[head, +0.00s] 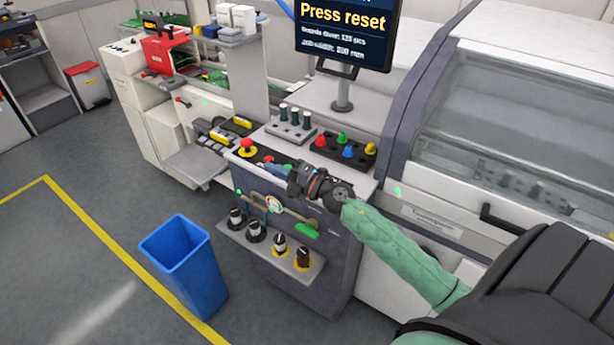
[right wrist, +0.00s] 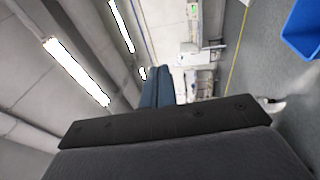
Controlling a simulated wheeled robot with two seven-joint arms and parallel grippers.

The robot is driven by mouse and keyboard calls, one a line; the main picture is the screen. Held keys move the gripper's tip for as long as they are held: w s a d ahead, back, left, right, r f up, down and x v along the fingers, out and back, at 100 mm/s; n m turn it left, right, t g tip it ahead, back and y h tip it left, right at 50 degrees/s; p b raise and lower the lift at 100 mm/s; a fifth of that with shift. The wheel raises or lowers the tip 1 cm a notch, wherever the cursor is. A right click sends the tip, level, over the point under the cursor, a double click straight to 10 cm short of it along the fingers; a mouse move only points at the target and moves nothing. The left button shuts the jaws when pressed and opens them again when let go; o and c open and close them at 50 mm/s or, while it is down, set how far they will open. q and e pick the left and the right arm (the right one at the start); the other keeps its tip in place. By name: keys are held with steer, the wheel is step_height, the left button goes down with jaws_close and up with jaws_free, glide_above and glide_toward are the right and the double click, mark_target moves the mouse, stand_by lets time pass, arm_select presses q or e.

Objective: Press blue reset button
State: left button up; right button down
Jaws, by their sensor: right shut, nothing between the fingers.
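The sloped control panel (head: 252,158) on the grey console has a red mushroom button on a yellow base (head: 247,146), a small red button (head: 268,158) and a green button (head: 288,167). My right gripper (head: 269,168) reaches in from the right with its blue-grey fingers low over this panel. The fingers look shut and empty, and they also show in the right wrist view (right wrist: 163,76). I cannot make out a blue button on the panel; the gripper and wrist cover part of it. I cannot tell whether the fingertips touch the panel. My left gripper is not in view.
A black box (head: 365,159) behind my wrist carries red, green, blue and yellow caps. A monitor (head: 345,30) reading "Press reset" stands behind. Knobs line a front shelf (head: 262,258). A blue bin (head: 190,268) stands on the floor at left, also in the right wrist view (right wrist: 303,32).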

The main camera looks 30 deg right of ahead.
steer(key=w+d+n+g+h, duration=0.1)
steer(key=d+n+g+h, duration=0.1)
steer(key=d+g, duration=0.1)
steer(key=w+d+f+n+g+h, duration=0.1)
steer(key=d+n+g+h, duration=0.1)
steer(key=d, duration=0.4)
steer(key=w+d+f+n+g+h+b, duration=0.1)
steer(key=d+n+g+h, duration=0.1)
steer(key=d+n+g, duration=0.1)
steer(key=shift+d+f+n+g, duration=0.25)
steer(key=shift+d+n+g, duration=0.15)
steer(key=shift+d, duration=0.5)
step_height(320, 180, down, 5)
steer(key=shift+r+b, duration=0.1)
steer(key=shift+b, duration=1)
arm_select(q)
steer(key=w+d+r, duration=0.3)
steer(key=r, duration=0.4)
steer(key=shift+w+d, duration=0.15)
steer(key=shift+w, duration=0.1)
arm_select(e)
steer(key=shift+f, duration=0.4)
arm_select(q)
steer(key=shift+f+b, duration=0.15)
steer(key=shift+b, duration=0.25)
arm_select(e)
steer(key=shift+f, duration=0.15)
